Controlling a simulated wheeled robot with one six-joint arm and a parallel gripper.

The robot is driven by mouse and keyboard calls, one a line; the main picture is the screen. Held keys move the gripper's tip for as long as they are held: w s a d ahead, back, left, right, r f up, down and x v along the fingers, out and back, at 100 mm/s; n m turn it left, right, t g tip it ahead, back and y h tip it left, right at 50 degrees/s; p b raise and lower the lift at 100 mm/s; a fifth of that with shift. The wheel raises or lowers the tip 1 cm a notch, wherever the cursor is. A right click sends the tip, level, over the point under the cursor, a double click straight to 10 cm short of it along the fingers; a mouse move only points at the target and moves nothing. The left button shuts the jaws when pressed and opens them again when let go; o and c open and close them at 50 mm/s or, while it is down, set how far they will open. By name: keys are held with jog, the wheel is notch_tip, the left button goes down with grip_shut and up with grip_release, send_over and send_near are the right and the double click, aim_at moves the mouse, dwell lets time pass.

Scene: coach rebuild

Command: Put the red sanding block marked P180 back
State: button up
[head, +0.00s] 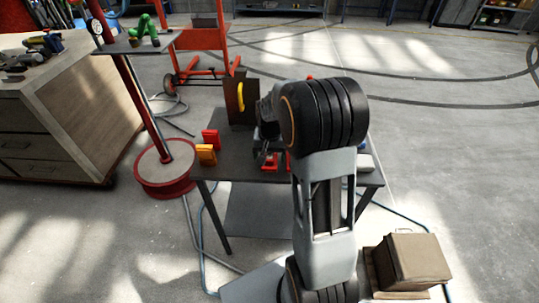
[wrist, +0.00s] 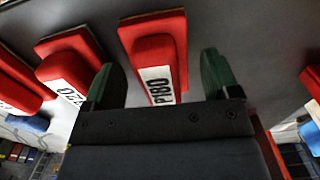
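The red sanding block marked P180 (wrist: 157,58) shows in the wrist view, its white label facing the camera, on a dark grey surface. My gripper (wrist: 160,82) is open, its two dark green fingers on either side of the block's near end. A gap shows at the right finger; the left finger is closer, and I cannot tell if it touches.
Another red block with a partly readable label (wrist: 68,68) lies left of P180, with more red pieces at both edges. On the table stand a red piece (head: 211,138), an orange piece (head: 206,155) and a dark upright panel with a yellow handle (head: 232,103).

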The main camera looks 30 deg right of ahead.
notch_tip(320, 180, up, 11)
jog(key=p, duration=0.1)
jog(key=s+a+n+t, duration=0.1)
jog(key=s+a+n, duration=0.2)
jog(key=s, duration=0.5)
jog(key=s+a+n+t, duration=0.2)
jog(key=s+a, duration=0.4)
jog(key=s, duration=0.1)
jog(key=shift+s+a+r+n, duration=0.15)
jog(key=shift+s+a+n, duration=0.1)
jog(key=shift+s+n, duration=0.15)
notch_tip(320, 180, up, 7)
jog(key=p, duration=0.6)
jog(key=shift+t, duration=0.3)
